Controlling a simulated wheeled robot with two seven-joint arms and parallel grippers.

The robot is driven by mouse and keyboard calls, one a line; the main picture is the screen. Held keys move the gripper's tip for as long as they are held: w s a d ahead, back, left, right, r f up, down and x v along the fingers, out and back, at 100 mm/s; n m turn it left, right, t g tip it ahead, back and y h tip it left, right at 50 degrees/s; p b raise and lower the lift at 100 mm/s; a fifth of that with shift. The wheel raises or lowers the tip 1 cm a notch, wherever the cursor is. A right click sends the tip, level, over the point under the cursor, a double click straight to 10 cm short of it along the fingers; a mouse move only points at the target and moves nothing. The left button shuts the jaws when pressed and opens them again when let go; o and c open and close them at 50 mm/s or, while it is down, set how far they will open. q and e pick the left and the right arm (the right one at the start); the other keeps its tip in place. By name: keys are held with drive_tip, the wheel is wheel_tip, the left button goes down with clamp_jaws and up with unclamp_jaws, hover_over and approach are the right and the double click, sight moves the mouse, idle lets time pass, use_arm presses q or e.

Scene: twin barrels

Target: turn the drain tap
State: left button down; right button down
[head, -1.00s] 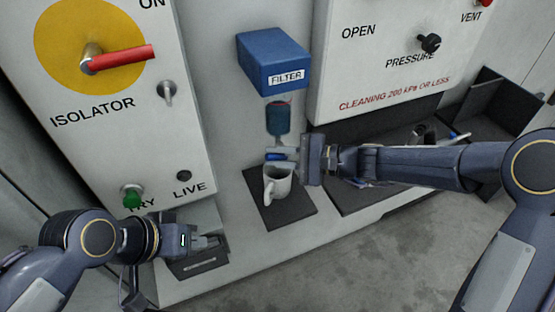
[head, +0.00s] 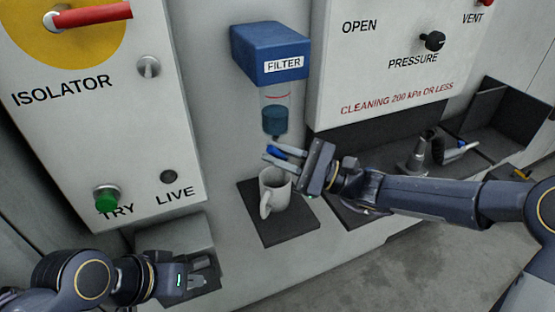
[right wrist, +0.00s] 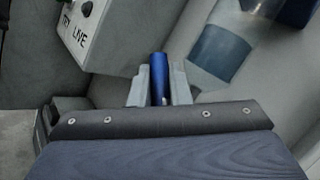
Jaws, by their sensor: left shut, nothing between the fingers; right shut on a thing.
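The blue drain tap (head: 275,151) sits under the clear bowl (head: 275,118) of the blue filter (head: 270,55). My right gripper (head: 281,157) is shut on the tap, reaching in from the right with its fingers tilted up to the left. In the right wrist view the blue tap handle (right wrist: 158,78) stands between the two grey fingers, with the bowl (right wrist: 220,52) behind to the right. The bowl holds dark teal liquid below a red line. A white mug (head: 275,190) stands below the tap. My left gripper (head: 202,275) is shut and empty at lower left.
The mug stands on a dark mat (head: 290,228). The isolator panel (head: 95,130) is on the left, with a green TRY button (head: 107,200). The pressure panel (head: 400,50) is on the right. Dark trays (head: 500,115) with loose fittings lie behind my right arm.

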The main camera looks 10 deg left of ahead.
drive_tip(key=shift+f, duration=0.2)
drive_tip(key=c, duration=1.4)
unclamp_jaws()
drive_tip(key=shift+o, duration=0.2)
drive_tip(key=shift+r, duration=0.1)
drive_tip(key=shift+r, duration=0.1)
